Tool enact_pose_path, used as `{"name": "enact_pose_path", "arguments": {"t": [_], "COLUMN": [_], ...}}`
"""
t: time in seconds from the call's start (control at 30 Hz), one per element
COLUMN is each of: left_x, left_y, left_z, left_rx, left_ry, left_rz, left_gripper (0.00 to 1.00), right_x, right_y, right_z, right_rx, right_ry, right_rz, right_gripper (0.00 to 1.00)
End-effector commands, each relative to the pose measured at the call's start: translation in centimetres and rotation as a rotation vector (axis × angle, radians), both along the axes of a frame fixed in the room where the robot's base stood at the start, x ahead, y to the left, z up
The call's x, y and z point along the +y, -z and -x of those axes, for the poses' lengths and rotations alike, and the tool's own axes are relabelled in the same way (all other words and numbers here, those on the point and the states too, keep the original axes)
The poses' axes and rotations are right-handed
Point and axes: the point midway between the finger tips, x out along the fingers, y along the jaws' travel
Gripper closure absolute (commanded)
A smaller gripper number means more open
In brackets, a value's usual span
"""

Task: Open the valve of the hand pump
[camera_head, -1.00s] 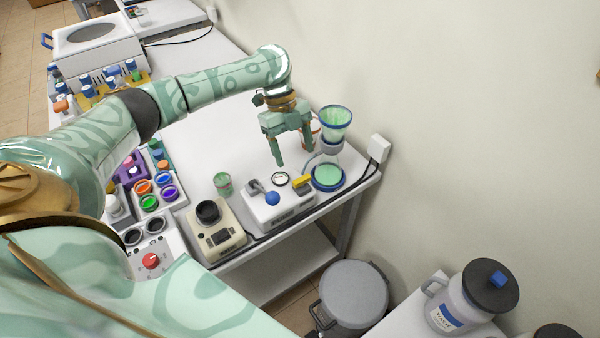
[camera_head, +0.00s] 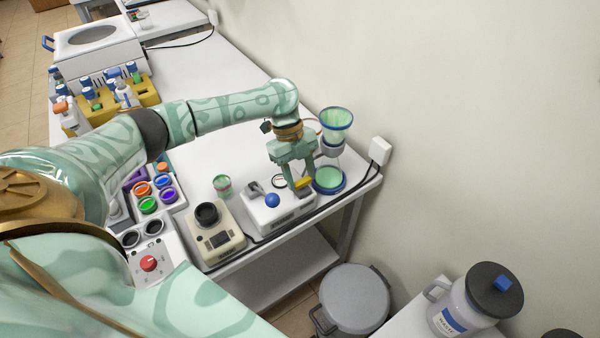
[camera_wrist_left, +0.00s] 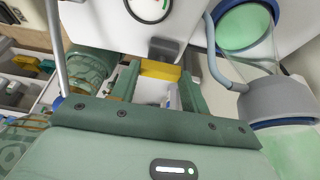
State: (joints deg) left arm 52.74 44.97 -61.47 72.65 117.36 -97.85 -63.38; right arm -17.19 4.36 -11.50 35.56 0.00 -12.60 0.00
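The hand pump (camera_head: 268,215) is a white box on the table's near right part, with a blue ball knob (camera_head: 272,200) and a round gauge. Its yellow valve handle (camera_head: 304,184) is at the box's right end. My left gripper (camera_head: 298,181) points down at that handle and partly covers it. In the left wrist view the yellow handle (camera_wrist_left: 160,70) shows between the two spread fingers of my left gripper (camera_wrist_left: 158,80). I cannot tell whether either finger touches it. My right gripper is not in view.
A glass funnel filter (camera_head: 335,125) with green liquid stands just right of my left gripper. A beige device (camera_head: 217,240) and a small green-filled jar (camera_head: 222,185) are to the left. A black cable runs along the table's front edge. The table behind is mostly clear.

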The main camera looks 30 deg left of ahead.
Motion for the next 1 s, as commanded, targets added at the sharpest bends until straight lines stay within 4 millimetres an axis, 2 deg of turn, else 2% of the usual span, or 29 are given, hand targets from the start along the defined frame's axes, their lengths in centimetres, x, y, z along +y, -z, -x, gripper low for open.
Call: {"name": "enact_pose_path", "arguments": {"t": [0.17, 0.37, 1.0], "left_x": [0.0, 0.0, 0.0], "left_y": [-0.1, -0.4, -0.6], "left_z": [0.1, 0.2, 0.7], "left_rx": [0.001, 0.002, 0.003], "left_ry": [-0.019, -0.100, -0.669], "left_rz": [-0.001, 0.001, 0.001], "left_gripper": [0.77, 0.77, 0.77], "right_x": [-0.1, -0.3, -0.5], "right_y": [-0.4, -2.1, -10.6], "right_z": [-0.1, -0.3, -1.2], "right_rx": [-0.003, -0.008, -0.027], "right_ry": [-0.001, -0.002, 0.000], "right_rz": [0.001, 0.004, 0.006], "right_gripper": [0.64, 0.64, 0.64]}}
